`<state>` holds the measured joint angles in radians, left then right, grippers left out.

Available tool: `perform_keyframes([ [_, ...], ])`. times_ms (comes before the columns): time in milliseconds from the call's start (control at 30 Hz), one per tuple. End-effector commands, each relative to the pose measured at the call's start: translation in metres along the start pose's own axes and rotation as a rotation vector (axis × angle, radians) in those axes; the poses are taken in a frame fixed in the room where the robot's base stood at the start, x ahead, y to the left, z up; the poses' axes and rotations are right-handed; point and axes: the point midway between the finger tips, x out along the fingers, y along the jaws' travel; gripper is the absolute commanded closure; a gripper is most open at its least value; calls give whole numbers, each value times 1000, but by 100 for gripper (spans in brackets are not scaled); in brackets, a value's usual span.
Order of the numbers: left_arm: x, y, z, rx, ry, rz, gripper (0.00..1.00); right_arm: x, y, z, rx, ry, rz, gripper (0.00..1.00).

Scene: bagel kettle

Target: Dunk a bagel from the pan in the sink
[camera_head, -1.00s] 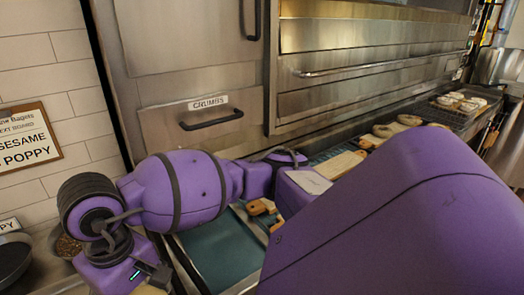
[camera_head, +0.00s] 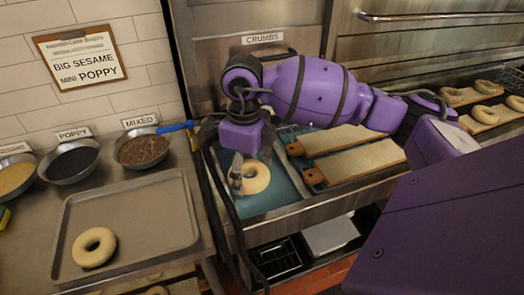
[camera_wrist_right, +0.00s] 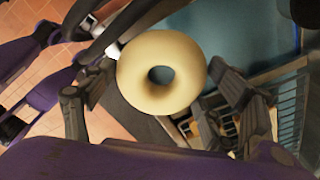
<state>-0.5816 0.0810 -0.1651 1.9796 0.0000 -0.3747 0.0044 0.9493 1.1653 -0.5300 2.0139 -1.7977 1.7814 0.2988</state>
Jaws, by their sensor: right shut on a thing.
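My right gripper (camera_head: 246,180) points down at the left part of the sink (camera_head: 285,195), a basin with blue-green water. It is shut on a pale, ring-shaped bagel (camera_head: 256,176). The right wrist view shows this bagel (camera_wrist_right: 160,48) between the two dark fingers, with blue water behind it at upper right. I cannot tell whether the bagel touches the water. The grey metal pan (camera_head: 140,215) lies on the counter at left, with another pale bagel (camera_head: 94,246) at its lower left. My left gripper is not in view.
Bowls of yellowish seeds (camera_head: 15,178), poppy (camera_head: 72,163) and mixed topping (camera_head: 142,150) stand behind the pan. Two boards (camera_head: 335,140) lie across the sink's right part. More boards with bagels (camera_head: 484,114) sit at far right. Much of the pan is bare.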

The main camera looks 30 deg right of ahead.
Motion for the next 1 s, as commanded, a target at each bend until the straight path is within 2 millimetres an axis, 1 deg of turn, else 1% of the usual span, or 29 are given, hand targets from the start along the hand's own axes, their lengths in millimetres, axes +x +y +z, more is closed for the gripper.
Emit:
perform_keyframes([
  [33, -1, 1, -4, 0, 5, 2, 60, -3, -7, -1, 141, -2, -2, 50],
  [100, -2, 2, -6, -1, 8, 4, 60, -4, -17, -2, 356, -2, -3, 50],
  [200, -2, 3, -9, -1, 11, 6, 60, -6, -30, -3, 655, -4, -3, 50],
  [300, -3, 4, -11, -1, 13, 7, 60, -7, -42, -5, 918, -8, -4, 50],
  [400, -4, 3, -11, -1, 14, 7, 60, -8, -51, -6, 1127, -10, -4, 50],
  [500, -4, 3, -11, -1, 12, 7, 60, -9, -57, -7, 1271, -11, -4, 50],
  [600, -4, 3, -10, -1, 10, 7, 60, -8, -60, -8, 1352, -11, -3, 50],
  [733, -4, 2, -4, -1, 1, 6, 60, -2, -61, -9, 1383, -8, -3, 50],
  [867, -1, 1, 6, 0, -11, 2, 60, 12, -61, -9, 1382, -5, -4, 50],
  [1000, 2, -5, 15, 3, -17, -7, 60, 30, -61, -9, 1381, -3, -4, 50],
])
